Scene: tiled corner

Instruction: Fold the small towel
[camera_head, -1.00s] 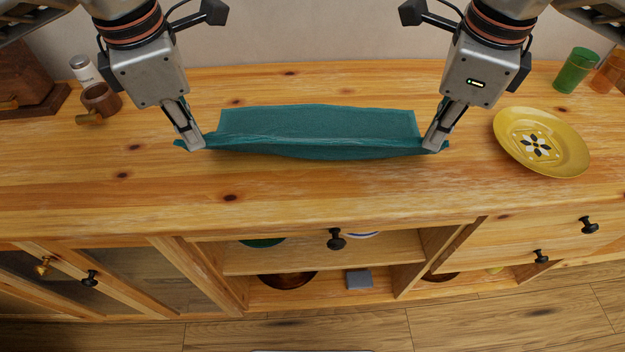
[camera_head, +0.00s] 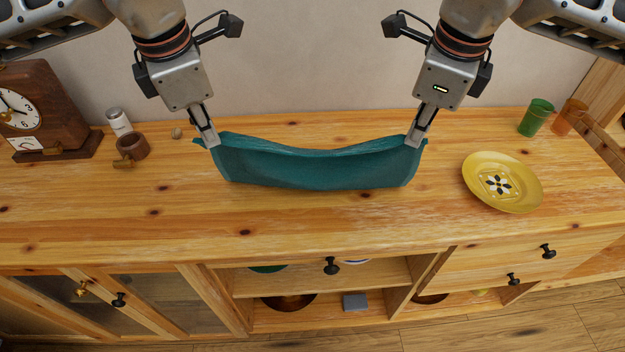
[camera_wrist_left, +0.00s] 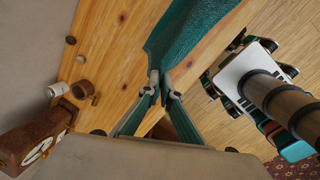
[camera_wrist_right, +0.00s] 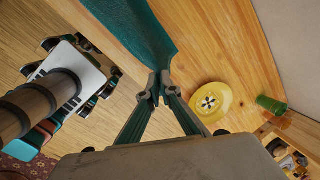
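The small teal towel (camera_head: 315,170) is stretched between my two grippers above the wooden cabinet top, its upper edge sagging in the middle. Its front face hangs down towards the cabinet top; whether its lower edge touches the wood I cannot tell. My left gripper (camera_head: 212,142) is shut on the towel's left upper corner, and the left wrist view shows the cloth (camera_wrist_left: 185,40) pinched between the fingertips. My right gripper (camera_head: 411,143) is shut on the right upper corner, and the right wrist view shows the cloth (camera_wrist_right: 140,35) pinched there too.
A yellow plate (camera_head: 502,182) lies right of the towel. Green (camera_head: 536,117) and orange (camera_head: 569,117) cups stand at the back right. The cabinet top in front is clear.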

